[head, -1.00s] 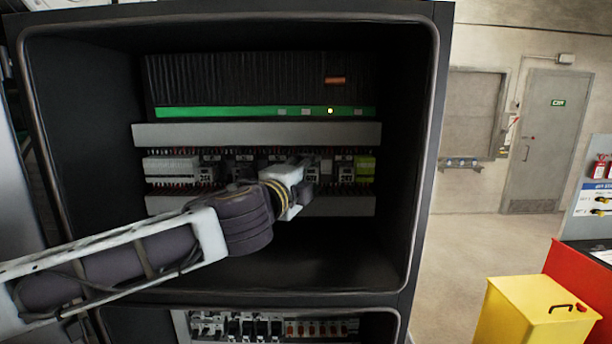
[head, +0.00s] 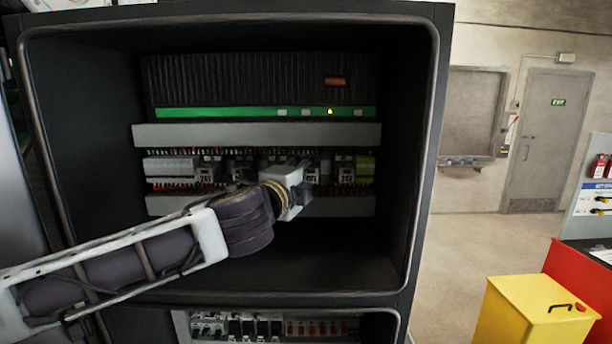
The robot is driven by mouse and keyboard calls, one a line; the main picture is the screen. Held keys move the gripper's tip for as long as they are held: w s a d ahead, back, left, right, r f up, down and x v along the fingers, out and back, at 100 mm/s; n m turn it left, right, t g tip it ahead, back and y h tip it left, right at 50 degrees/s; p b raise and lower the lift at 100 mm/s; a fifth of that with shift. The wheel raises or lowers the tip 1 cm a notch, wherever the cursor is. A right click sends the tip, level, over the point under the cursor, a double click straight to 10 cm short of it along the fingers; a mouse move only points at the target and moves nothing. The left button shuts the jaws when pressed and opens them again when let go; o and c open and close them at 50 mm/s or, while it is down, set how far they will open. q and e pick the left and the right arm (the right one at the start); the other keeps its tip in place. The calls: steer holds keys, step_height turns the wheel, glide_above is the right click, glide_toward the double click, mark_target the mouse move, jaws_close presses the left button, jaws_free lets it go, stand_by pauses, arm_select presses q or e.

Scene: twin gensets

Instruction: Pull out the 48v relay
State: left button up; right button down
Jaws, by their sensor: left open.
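A row of relays and terminal blocks (head: 240,167) runs across the inside of the open cabinet, between two grey wire ducts. My left gripper (head: 311,182) is open in front of the right part of this row. It covers some of the relays, and its fingertips are small and dark against them. Whether it touches a relay cannot be told. My right gripper is not in view.
The cabinet's frame (head: 424,160) surrounds the opening. A finned black unit with a green strip (head: 240,112) sits above the upper duct (head: 255,134). Breakers (head: 250,328) show in a lower bay. A yellow bin (head: 530,312) and a red cabinet (head: 580,285) stand to the right.

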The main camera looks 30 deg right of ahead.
arm_select(q)
steer(key=c, duration=1)
steer(key=shift+s+f, duration=0.1)
steer(key=shift+s+a, duration=0.2)
steer(key=shift+s, duration=0.1)
steer(key=shift+s+a, duration=0.2)
steer(key=shift+s, duration=0.1)
steer(key=shift+s+a, duration=0.2)
steer(key=shift+s, duration=0.1)
stand_by(0.7)
